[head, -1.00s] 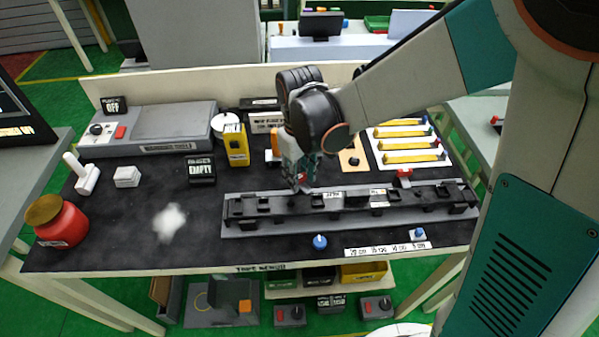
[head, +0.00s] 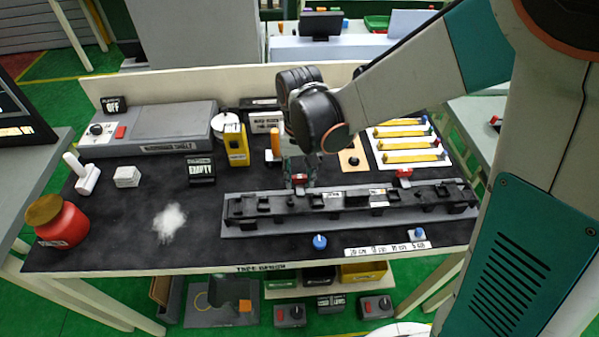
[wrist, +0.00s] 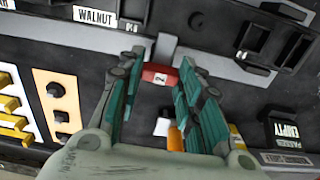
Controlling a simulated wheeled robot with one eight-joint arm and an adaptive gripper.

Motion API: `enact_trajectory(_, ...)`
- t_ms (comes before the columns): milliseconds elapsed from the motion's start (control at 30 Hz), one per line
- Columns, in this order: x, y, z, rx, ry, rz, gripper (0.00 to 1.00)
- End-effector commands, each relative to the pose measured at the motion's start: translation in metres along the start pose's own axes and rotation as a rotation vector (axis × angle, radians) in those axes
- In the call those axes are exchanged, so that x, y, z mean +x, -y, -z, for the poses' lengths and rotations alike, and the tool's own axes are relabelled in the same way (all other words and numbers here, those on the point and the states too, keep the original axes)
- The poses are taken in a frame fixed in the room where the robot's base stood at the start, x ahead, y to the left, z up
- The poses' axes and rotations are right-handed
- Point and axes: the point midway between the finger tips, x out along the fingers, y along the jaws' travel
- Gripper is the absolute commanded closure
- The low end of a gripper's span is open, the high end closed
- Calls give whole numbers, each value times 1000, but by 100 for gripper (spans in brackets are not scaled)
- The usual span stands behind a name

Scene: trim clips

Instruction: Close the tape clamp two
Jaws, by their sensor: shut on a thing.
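The red tape clamp two (wrist: 158,76), marked with a 2, sits between my fingertips in the wrist view. It also shows in the head view (head: 299,178) at the back edge of the long dark fixture (head: 245,222), left of the middle. My gripper (wrist: 163,66) is shut on this clamp's red part, one teal finger on each side. In the head view my gripper (head: 299,172) comes down from behind, and my wrist hides part of the bench there. A second red clamp (head: 404,173) stands at the fixture's back edge, further right.
A yellow block (head: 237,150) and an EMPTY sign (head: 201,170) stand left of my gripper. A tray of yellow strips (head: 410,142) lies at the back right. A blue knob (head: 320,242) is in front of the fixture.

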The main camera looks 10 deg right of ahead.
Motion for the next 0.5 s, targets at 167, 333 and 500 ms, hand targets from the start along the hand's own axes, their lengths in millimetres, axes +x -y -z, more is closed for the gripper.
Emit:
enact_trajectory(167,0,0,-1,10,1,0,91)
enact_trajectory(333,0,0,-1,9,1,0,91)
enact_trajectory(500,0,0,-1,9,1,0,49)
